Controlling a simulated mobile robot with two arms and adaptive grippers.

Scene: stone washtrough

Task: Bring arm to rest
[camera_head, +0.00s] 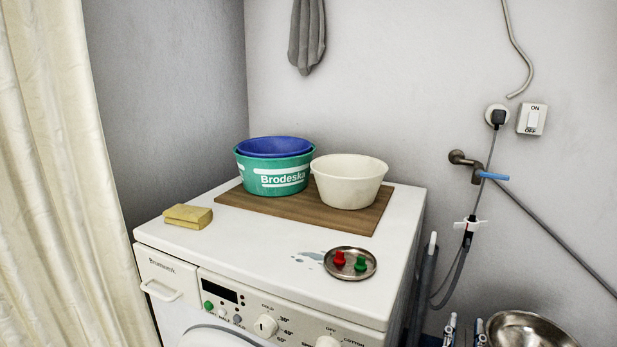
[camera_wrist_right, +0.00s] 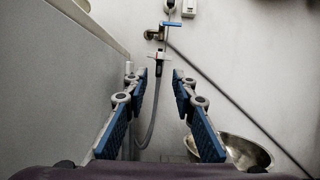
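My right gripper (camera_head: 465,328) shows at the bottom edge of the head view, to the right of the washing machine (camera_head: 280,250) and left of a metal bowl (camera_head: 530,330). Only its finger ends are in that view. In the right wrist view its two blue-padded fingers (camera_wrist_right: 160,92) stand apart with nothing between them; the wall, a tap and a hose show beyond. The rest of my right arm is out of the head view. My left gripper is in neither view.
On the machine stand a green tub (camera_head: 273,184) with a blue one inside, a cream bowl (camera_head: 349,185), a yellow sponge (camera_head: 188,216) and a dish (camera_head: 350,263) with red and green pieces. A brass tap (camera_head: 472,165) and hose (camera_head: 461,258) are on the wall.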

